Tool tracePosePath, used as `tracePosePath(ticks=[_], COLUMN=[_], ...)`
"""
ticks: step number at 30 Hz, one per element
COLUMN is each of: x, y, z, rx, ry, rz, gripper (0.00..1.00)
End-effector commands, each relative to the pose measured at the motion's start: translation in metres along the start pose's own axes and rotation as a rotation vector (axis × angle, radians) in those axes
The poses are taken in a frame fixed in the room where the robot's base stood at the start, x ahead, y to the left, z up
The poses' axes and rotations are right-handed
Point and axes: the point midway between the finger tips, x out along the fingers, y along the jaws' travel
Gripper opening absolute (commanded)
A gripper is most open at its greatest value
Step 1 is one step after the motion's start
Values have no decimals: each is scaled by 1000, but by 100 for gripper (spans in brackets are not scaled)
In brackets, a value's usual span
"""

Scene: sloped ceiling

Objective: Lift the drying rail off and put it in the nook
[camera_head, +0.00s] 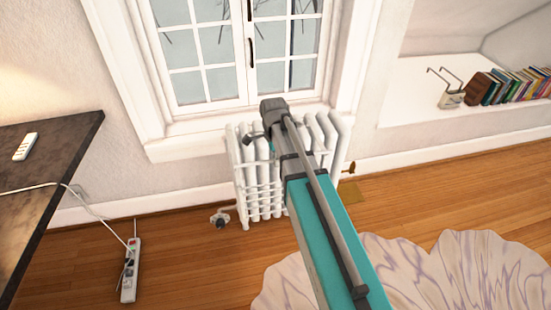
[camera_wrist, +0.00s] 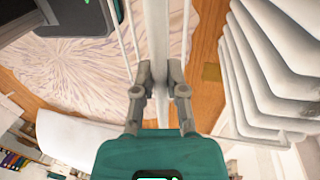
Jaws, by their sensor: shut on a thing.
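The drying rail (camera_wrist: 156,30) is white, with a thick bar and thin rods beside it in the wrist view. My gripper (camera_wrist: 159,74) is shut on its thick bar, one finger on each side. In the head view thin white bars of the rail (camera_head: 262,187) show across the front of the white radiator (camera_head: 247,160). My arm hides part of both there. In the wrist view the radiator's columns (camera_wrist: 262,75) stand to the right of the rail; I cannot tell whether the rail still touches them. The nook (camera_head: 420,112) is the white recess at the right of the head view.
The nook holds a row of books (camera_head: 510,88) and a small wire-handled item (camera_head: 451,92); its left part is clear. A dark table (camera_head: 50,160) stands left. A power strip (camera_head: 130,270) lies on the floor. A pale rug (camera_head: 420,275) covers the right foreground.

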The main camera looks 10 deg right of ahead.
Motion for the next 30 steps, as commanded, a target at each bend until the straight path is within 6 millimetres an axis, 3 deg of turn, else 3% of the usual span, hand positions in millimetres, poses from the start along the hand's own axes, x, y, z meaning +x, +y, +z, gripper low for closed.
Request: tracePosePath(ticks=[30], x=[11], y=[56], z=[0], rx=[0], ry=[0], rz=[0], gripper=[0])
